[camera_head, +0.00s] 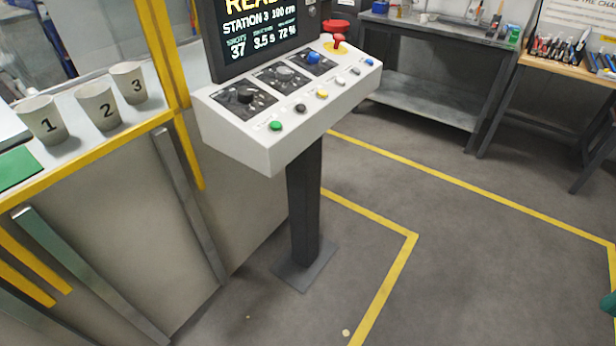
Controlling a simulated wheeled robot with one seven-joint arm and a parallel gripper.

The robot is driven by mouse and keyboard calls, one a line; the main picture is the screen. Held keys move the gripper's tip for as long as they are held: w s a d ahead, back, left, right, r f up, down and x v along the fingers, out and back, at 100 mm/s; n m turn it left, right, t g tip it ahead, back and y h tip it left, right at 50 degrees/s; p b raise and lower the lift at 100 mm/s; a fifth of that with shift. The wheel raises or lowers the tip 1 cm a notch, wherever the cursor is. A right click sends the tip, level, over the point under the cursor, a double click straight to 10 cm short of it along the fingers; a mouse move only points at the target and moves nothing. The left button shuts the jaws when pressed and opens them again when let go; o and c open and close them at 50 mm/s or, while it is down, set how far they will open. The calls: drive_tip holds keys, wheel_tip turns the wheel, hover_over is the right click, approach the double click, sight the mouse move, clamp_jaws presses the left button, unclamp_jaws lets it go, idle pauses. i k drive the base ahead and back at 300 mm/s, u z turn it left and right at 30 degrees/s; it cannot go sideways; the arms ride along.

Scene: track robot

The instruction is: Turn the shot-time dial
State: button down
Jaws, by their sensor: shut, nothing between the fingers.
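A white control console (235,133) stands on a dark post at the picture's upper middle. Its sloped top carries three dials on dark plates: a black dial (245,96) at the left, a grey dial (284,74) in the middle and a blue dial (313,57) at the right. The dial labels are too small to read, so I cannot tell which is the shot-time dial. My gripper is not in view.
Numbered cups (42,119) stand on the yellow-edged counter at left. Benches (425,95) stand behind.

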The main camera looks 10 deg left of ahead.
sight(283, 73)
drive_tip(key=k, duration=0.55)
drive_tip(key=u, duration=0.4)
drive_tip(key=i, duration=1.5)
drive_tip(key=u, duration=0.1)
